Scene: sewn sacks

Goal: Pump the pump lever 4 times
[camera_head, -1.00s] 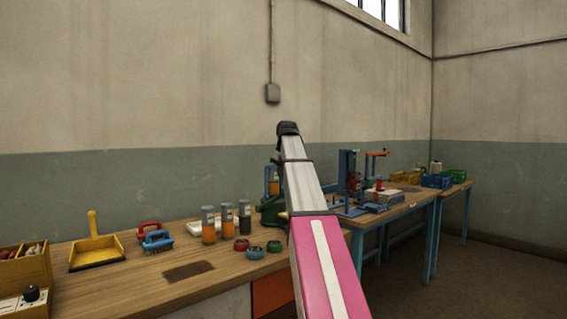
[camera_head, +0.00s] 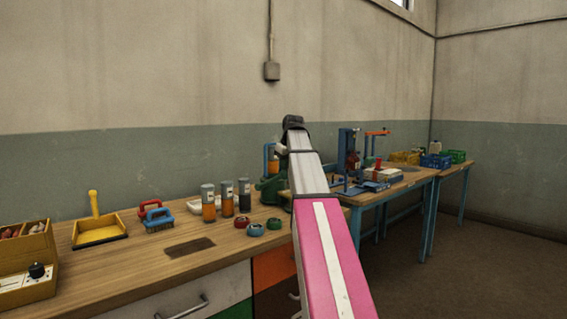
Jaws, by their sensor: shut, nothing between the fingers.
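A green-bodied device (camera_head: 270,190) stands at the right end of the near wooden bench, mostly behind my arm. A blue upright and an orange part rise from it. It may be the pump, but I cannot make out a lever on it. My arm reaches forward from the lower right to a black joint in front of the wall. My gripper is not visible; the far end of the arm is hidden behind its own links. Whether it touches the device cannot be seen.
The near bench (camera_head: 130,262) holds orange and dark jars (camera_head: 226,198), small red, blue and green rings (camera_head: 255,230), brushes, a yellow dustpan (camera_head: 98,232) and a yellow box (camera_head: 27,265). A blue-framed device (camera_head: 348,160) stands on the farther bench.

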